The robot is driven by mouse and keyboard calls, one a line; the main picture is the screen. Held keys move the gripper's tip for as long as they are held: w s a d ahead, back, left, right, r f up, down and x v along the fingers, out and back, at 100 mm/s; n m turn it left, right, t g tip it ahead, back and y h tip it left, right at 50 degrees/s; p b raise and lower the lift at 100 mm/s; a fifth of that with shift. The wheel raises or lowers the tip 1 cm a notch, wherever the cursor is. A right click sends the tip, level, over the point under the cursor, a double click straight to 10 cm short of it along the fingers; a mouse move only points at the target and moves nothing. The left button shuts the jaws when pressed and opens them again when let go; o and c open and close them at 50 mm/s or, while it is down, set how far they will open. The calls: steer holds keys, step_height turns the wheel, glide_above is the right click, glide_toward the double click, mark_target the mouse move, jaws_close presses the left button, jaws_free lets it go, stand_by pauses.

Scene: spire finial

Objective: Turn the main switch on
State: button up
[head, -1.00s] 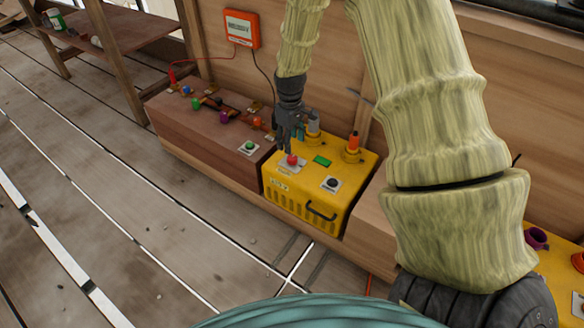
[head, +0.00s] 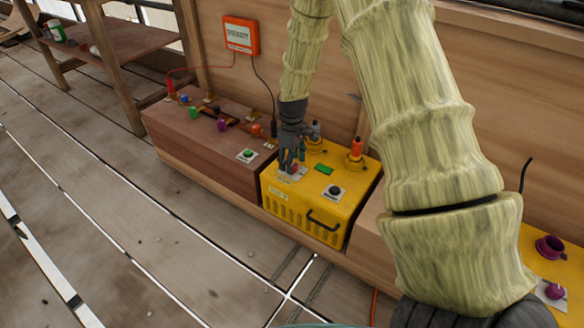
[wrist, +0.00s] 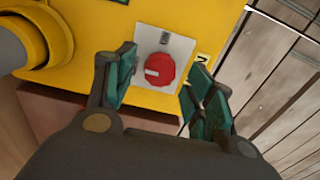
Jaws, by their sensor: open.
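The main switch appears to be the red round knob (wrist: 160,70) with a white pointer mark, on a white plate (wrist: 178,42) on the yellow box (head: 292,205). In the wrist view the mark points left; small lettering on the plate is hard to read. My gripper (wrist: 158,76) is open, with one teal-padded finger on each side of the knob. I cannot tell whether the pads touch it. In the head view my gripper (head: 288,165) is low over the box top and hides most of the knob.
The yellow box also has a black knob (head: 333,191), a green block (head: 324,169), an orange-topped post (head: 356,148) and a front handle (head: 322,220). A brown box (head: 200,150) with coloured knobs stands to its left. An orange meter (head: 241,35) hangs on the wall.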

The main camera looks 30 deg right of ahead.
steer(key=shift+f, duration=0.7)
steer(key=c, duration=1)
